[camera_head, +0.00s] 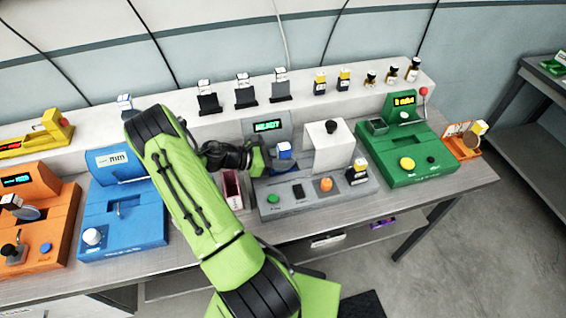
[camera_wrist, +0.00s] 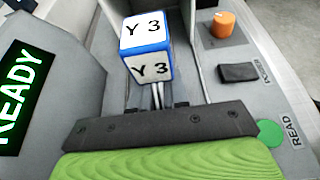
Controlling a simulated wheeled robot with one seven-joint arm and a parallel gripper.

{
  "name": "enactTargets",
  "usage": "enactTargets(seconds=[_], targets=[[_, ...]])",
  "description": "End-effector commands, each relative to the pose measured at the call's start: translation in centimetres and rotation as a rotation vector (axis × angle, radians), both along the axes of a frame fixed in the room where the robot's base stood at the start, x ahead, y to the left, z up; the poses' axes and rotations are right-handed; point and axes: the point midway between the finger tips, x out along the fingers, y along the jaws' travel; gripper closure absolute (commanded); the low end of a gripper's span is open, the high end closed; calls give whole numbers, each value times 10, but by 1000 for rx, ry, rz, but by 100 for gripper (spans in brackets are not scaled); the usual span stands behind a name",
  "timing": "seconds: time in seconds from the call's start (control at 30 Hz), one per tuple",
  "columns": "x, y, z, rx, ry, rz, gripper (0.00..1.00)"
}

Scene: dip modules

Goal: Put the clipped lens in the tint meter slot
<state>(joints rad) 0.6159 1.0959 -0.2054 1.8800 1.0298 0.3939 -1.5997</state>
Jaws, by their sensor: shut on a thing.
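My gripper (camera_head: 272,160) is shut on a blue-and-white block marked Y 3 (camera_wrist: 148,50) with thin metallic prongs below it; the block also shows in the head view (camera_head: 284,151). I cannot see a lens on it. It is over the grey instrument (camera_head: 318,197), whose green screen reads READY in the wrist view (camera_wrist: 20,90); whether it touches the instrument I cannot tell. No tint meter label is readable.
A white upright cover (camera_head: 328,147) and a yellow-topped block (camera_head: 358,170) are right of the held block. A blue instrument (camera_head: 124,222) stands left and a green one (camera_head: 407,160) right. The back shelf (camera_head: 180,105) carries several small blocks and bottles.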

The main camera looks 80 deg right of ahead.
Motion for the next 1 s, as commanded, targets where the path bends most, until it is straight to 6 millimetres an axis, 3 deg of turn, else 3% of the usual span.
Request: enactTargets(seconds=[0.17,0.2,0.33,0.67,1.0], targets=[[0,0,-3,1,-2,1,100],[1,0,-3,1,-3,1,81],[0,0,-3,1,-2,1,61],[4,2,0,-2,-1,2,60],[69,40,32,-3,-2,6,60]])
